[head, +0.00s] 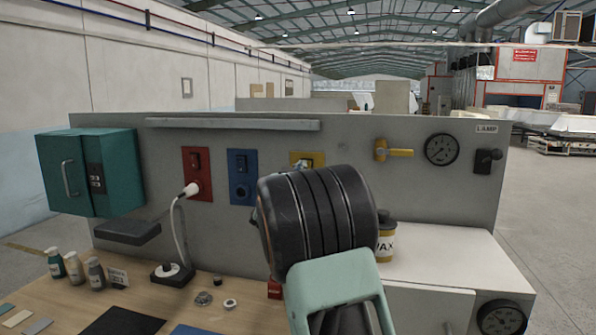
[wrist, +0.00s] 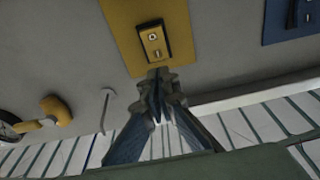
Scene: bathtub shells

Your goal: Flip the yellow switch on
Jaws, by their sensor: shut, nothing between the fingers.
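The yellow switch plate (head: 319,158) is on the grey panel in the head view, its lower part hidden behind my arm.
A red plate (head: 204,190) with a plugged-in white cord and a blue plate (head: 234,188) are left of the yellow one. A yellow valve handle (head: 400,152) and gauge are to the right. A wax can (head: 386,246) stands near my arm. A shelf (head: 240,124) juts out above.

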